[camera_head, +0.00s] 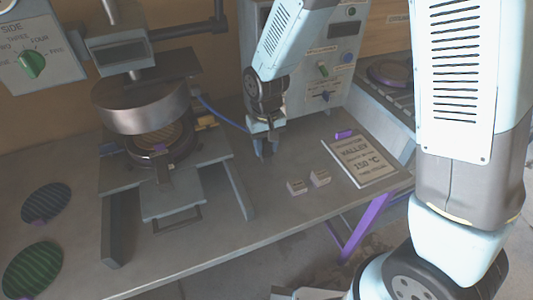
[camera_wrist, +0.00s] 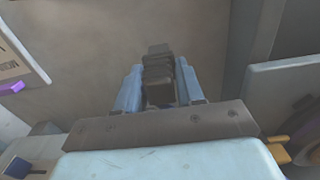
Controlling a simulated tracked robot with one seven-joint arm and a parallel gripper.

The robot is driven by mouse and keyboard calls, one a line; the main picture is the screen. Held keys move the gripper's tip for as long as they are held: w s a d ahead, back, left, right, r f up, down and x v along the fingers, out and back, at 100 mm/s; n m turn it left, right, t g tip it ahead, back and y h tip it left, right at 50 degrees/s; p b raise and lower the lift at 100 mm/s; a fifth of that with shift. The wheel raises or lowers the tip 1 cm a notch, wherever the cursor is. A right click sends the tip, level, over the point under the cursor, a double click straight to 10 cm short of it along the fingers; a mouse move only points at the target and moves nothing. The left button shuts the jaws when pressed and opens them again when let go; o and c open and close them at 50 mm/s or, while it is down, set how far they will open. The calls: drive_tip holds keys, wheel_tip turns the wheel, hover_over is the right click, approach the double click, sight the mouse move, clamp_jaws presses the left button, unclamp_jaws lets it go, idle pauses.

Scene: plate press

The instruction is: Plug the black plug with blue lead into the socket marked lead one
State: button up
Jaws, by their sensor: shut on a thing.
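My gripper (camera_head: 264,142) is above the bench, in front of the grey control box. In the wrist view its two blue fingers are shut on the black ribbed plug (camera_wrist: 158,78), which points away from the wrist. In the head view the plug (camera_head: 263,152) shows as a small dark shape under the fingers, apparently just above the bench. The blue lead (camera_head: 222,114) runs from beside the press toward my gripper. The control box (camera_head: 345,60) has small labels and fittings on its front. I cannot read which socket is marked lead one; my arm hides part of the box.
The press (camera_head: 140,105) stands left of my gripper. Two dark ribbed discs (camera_head: 45,203) lie at the far left. Bare bench (camera_head: 275,195) is clear in front of my gripper.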

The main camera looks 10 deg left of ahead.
drive_tip(key=shift+r, duration=2.75)
